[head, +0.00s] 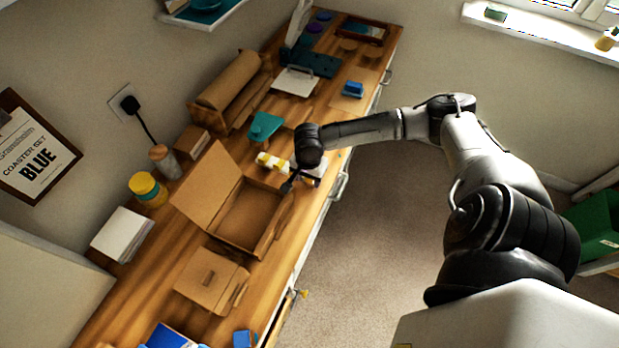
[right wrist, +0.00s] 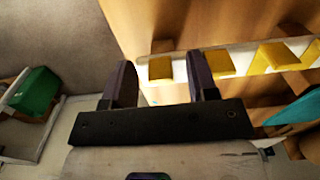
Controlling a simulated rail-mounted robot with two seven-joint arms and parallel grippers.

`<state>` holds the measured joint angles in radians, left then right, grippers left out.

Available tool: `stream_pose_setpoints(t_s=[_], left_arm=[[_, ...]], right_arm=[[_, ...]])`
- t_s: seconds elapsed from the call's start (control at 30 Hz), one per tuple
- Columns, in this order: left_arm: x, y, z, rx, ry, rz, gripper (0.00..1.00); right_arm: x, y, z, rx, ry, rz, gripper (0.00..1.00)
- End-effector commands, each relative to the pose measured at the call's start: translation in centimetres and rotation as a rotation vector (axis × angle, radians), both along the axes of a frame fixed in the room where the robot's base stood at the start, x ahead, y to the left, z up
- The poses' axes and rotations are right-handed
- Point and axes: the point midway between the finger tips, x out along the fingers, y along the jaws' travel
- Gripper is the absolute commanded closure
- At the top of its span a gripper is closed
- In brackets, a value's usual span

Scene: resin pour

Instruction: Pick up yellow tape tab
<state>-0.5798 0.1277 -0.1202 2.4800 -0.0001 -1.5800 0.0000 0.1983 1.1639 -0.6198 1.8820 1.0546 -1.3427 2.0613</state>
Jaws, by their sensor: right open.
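Several yellow tape tabs sit along a white strip (head: 266,160) on the wooden bench in the head view. In the right wrist view the white strip (right wrist: 238,62) crosses the upper right. One yellow tape tab (right wrist: 160,67) shows in the gap between my right gripper's two dark fingers; another yellow tab (right wrist: 222,63) is just right of the right-hand finger, with more further right. My right gripper (head: 302,182) is open and empty at the strip's near end, partly hidden by my own wrist. I cannot tell its height above the strip. My left gripper is not in view.
An open cardboard box (head: 247,218) stands close beside my right gripper, with a smaller carton (head: 211,280) nearer. A teal object (head: 264,127) lies behind the strip. A brown paper roll (head: 226,84) is at the wall side. The floor right of the bench is clear.

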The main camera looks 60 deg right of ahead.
Motion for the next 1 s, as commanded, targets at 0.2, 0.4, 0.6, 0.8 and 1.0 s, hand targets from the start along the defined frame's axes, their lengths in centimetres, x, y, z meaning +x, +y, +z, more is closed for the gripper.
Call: stream_pose_setpoints(t_s=[0.2,0.4,0.6,0.8,1.0], left_arm=[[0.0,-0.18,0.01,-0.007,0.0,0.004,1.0],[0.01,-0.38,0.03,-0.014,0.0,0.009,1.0],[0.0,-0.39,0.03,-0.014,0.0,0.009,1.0],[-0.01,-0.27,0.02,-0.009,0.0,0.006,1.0],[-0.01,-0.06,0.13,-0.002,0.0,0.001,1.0]], right_arm=[[0.0,-0.01,0.05,0.0,0.0,0.0,0.6],[0.0,-0.01,0.06,0.0,0.0,0.0,0.79],[-0.01,-0.01,0.06,0.0,0.0,0.0,0.92],[-0.01,-0.01,0.07,0.0,0.0,0.0,0.92],[0.02,-0.04,0.71,-0.001,0.0,0.0,0.92]])
